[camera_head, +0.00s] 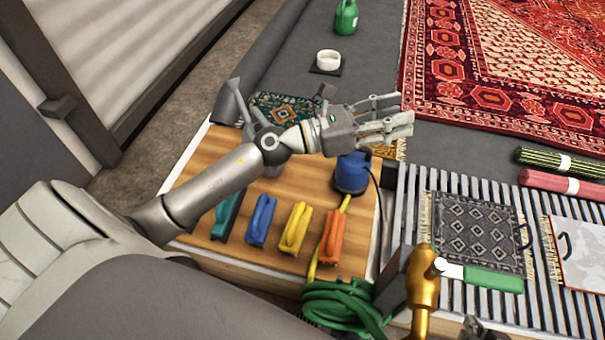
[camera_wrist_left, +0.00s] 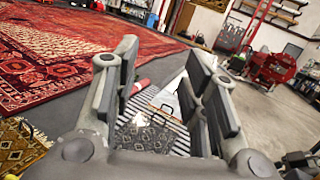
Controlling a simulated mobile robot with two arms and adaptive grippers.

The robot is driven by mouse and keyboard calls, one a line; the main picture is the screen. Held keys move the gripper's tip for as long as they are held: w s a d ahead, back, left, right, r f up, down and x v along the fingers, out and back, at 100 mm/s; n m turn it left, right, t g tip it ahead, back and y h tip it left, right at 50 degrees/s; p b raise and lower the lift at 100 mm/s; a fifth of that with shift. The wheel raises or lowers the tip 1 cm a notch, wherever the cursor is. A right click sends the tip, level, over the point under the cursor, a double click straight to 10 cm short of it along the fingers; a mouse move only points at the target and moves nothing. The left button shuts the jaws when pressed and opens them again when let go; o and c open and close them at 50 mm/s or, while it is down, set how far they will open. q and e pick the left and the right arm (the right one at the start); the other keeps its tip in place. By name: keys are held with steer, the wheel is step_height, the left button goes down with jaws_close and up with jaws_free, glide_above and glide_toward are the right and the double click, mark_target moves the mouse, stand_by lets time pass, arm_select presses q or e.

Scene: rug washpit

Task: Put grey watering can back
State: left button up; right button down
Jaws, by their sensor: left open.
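A green can (camera_head: 345,17) stands on the grey floor at the top. My left gripper (camera_head: 392,118) is open with nothing between its fingers, above the far right corner of the wooden board. In the left wrist view its open fingers (camera_wrist_left: 165,100) frame a patterned rug sample. Of my right gripper, at most a dark tip (camera_head: 480,330) shows at the bottom edge; its fingers are hidden.
The wooden board (camera_head: 180,212) holds several coloured brushes and a blue pump (camera_head: 351,173). A green hose (camera_head: 345,303) and brass fitting (camera_head: 423,285) are in front. Slatted decking (camera_head: 400,215) bears rug samples. A white bowl (camera_head: 328,60) sits behind; a red rug (camera_head: 500,65) lies beyond.

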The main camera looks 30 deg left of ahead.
arm_select(q)
steer(key=s+a+f+n+t+y, duration=0.2)
steer(key=a+f+n+y, duration=0.4)
steer(key=n, duration=0.9)
steer(key=s+a+f+n+t+y, duration=0.15)
steer(key=a+n+y, duration=0.35)
steer(key=n+y, duration=0.7)
steer(key=s+d+f+n+g+h, duration=0.2)
steer(key=s+f+n+g, duration=0.3)
steer(key=s+f+n, duration=0.2)
steer(key=s+d+f+n+g+h, duration=0.2)
steer(key=s+f+n+g+h, duration=0.1)
steer(key=s+f+n+g, duration=0.2)
steer(key=s+f+n, duration=0.2)
steer(key=s+f, duration=0.1)
steer(key=s, duration=0.1)
steer(key=shift+s+d+n, duration=0.15)
steer(key=shift+d+n, duration=0.1)
steer(key=shift+n, duration=0.05)
